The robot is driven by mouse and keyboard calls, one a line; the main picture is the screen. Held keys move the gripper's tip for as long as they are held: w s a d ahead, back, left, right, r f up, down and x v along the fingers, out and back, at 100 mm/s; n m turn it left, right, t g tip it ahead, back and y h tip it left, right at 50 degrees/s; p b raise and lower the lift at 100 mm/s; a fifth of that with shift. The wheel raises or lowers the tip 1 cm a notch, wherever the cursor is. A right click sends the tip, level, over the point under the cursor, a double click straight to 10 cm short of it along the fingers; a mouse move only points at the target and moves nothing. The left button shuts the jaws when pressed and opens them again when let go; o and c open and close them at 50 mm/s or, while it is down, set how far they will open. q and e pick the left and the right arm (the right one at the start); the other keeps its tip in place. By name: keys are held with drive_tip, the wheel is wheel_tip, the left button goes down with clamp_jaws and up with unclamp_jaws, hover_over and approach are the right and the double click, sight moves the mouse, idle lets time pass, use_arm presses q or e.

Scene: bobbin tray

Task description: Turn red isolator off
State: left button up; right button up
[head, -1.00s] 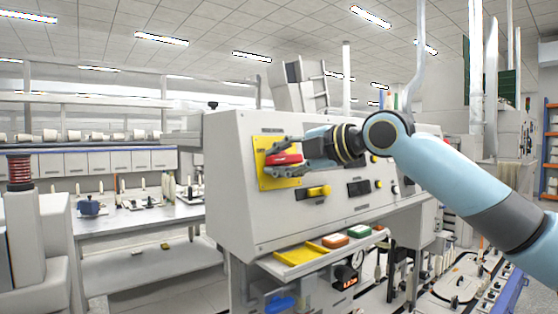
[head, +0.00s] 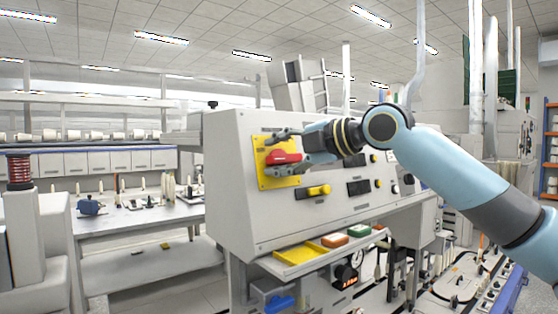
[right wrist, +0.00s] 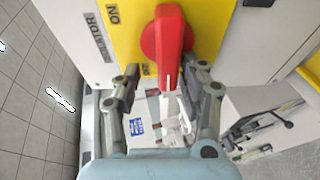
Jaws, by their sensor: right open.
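The red isolator handle (head: 284,157) sits on a yellow plate (head: 264,176) at the left end of the grey panel's sloping front. In the right wrist view the handle (right wrist: 168,40) points down the picture, with a white line near its end. An ON label (right wrist: 112,12) shows beside it; another label by the handle is too small to read surely. My right gripper (head: 270,155) is open in front of the plate, one finger above the handle and one below. In the right wrist view the fingertips (right wrist: 166,70) stand on either side of the handle's end, apart from it. My left gripper is not in view.
The panel (head: 232,200) also carries a yellow-black switch (head: 318,191) and other knobs right of and below the isolator. A shelf below holds a yellow tray (head: 298,254) and orange and green blocks. A workbench (head: 130,222) stands at the left.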

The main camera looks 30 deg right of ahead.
drive_tip(key=o, duration=0.7)
drive_tip(key=r, duration=0.6)
drive_tip(key=w+r, duration=0.1)
drive_tip(key=r, duration=0.2)
drive_tip(key=shift+d+r, duration=0.15)
drive_tip(key=shift+s+d+r, duration=0.15)
drive_tip(key=shift+s, duration=0.2)
drive_tip(key=f, duration=0.2)
drive_tip(key=f+g, duration=0.1)
drive_tip(key=f, duration=0.1)
drive_tip(key=shift+s+d+h, duration=0.2)
drive_tip(key=shift+d+h, duration=0.05)
drive_tip(key=shift+h, duration=0.15)
drive_tip(key=shift+c, duration=0.2)
drive_tip(key=shift+s+a+r, duration=0.1)
drive_tip(key=shift+s+r, duration=0.15)
drive_tip(key=shift+s, duration=0.5)
drive_tip(key=c, duration=0.7)
drive_tip(key=shift+o, duration=0.2)
drive_tip(key=f+b+v, duration=0.1)
drive_tip(key=b+v, duration=1)
drive_tip(key=b, duration=0.2)
drive_tip(key=shift+s+d+f+g+b, duration=0.25)
drive_tip(key=shift+s+d+g+b, duration=0.05)
drive_tip(key=shift+s, duration=0.05)
